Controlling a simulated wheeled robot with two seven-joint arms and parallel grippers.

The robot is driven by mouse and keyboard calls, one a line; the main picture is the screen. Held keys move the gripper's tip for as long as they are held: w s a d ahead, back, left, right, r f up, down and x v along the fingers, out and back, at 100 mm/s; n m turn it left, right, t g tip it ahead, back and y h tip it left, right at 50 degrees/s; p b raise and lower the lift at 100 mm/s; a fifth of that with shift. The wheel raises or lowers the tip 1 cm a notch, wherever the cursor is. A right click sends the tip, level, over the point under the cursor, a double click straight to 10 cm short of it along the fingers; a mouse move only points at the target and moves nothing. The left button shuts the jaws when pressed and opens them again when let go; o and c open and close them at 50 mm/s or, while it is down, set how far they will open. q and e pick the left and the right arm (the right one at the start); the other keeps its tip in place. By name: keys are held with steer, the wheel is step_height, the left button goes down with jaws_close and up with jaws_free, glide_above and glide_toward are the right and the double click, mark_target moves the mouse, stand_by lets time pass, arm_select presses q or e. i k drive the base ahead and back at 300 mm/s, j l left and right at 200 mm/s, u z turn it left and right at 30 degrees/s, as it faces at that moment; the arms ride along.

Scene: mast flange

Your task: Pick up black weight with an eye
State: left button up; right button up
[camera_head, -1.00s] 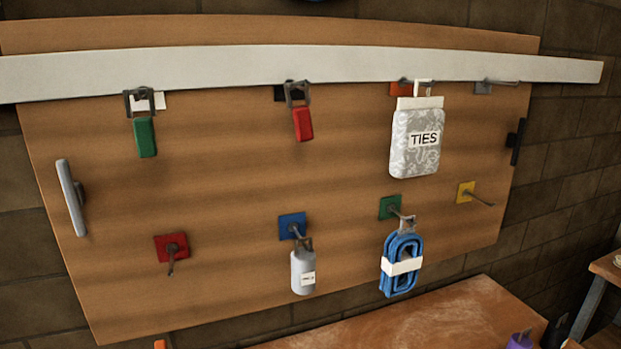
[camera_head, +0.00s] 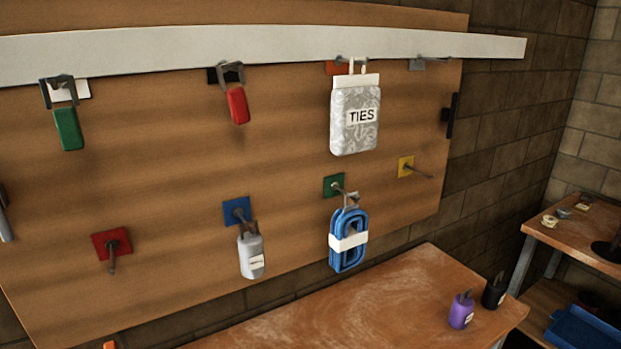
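A small black weight (camera_head: 494,291) with an eye on top stands upright near the right end of the wooden table below the board. It is next to a purple weight (camera_head: 461,310), which also has an eye and a white label. The two look close together; I cannot tell whether they touch. Neither of my grippers shows in the head view.
A wooden pegboard (camera_head: 160,190) holds a grey weight (camera_head: 251,252), a blue coil (camera_head: 348,240), a TIES bag (camera_head: 355,118) and green and red tags on hooks. A second table (camera_head: 585,235) stands right, above a blue bin (camera_head: 582,330).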

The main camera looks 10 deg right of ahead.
mark_target(495, 289)
steer(key=z, duration=1.45)
